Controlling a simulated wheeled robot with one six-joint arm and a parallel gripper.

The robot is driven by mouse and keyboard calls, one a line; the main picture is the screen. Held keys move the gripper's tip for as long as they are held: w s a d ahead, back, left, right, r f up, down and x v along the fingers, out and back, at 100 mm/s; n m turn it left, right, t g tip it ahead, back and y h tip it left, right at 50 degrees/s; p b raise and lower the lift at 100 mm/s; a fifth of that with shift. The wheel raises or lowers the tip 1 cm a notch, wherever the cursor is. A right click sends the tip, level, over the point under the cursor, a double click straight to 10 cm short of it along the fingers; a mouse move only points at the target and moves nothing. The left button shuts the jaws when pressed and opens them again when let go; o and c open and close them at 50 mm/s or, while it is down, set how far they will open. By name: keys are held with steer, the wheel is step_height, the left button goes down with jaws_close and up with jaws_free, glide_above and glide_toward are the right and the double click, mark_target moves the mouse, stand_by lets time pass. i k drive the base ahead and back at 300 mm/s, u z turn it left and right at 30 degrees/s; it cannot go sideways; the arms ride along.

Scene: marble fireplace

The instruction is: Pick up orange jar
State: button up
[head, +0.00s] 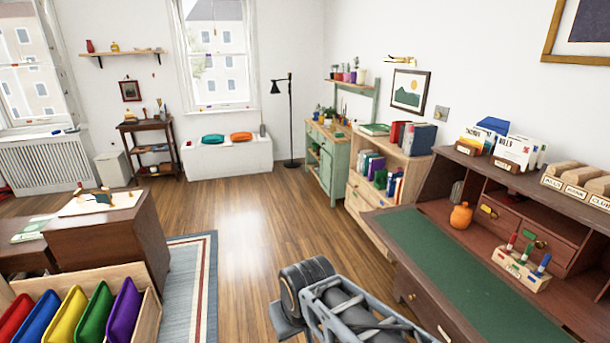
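A small round orange jar (461,216) stands upright on the brown wooden desk (401,282) at the right, at the back of its green writing surface. It is just left of the desk's small drawers. Part of my grey arm shows at the bottom centre, in front of the desk's left side. My gripper is not in view, so its state and what it may hold are hidden.
A rack with coloured markers (522,268) stands right of the jar on the desk. Letter boxes (507,151) sit on the desk top. A low bookcase (369,210) stands beyond the desk. The wooden floor (262,232) in the middle is clear.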

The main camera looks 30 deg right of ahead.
mark_target(459, 220)
steer(key=z, duration=0.05)
steer(key=i, duration=2)
steer(key=z, duration=1)
steer(key=i, duration=1)
steer(key=z, duration=1.65)
steer(key=i, duration=0.65)
steer(key=z, duration=0.4)
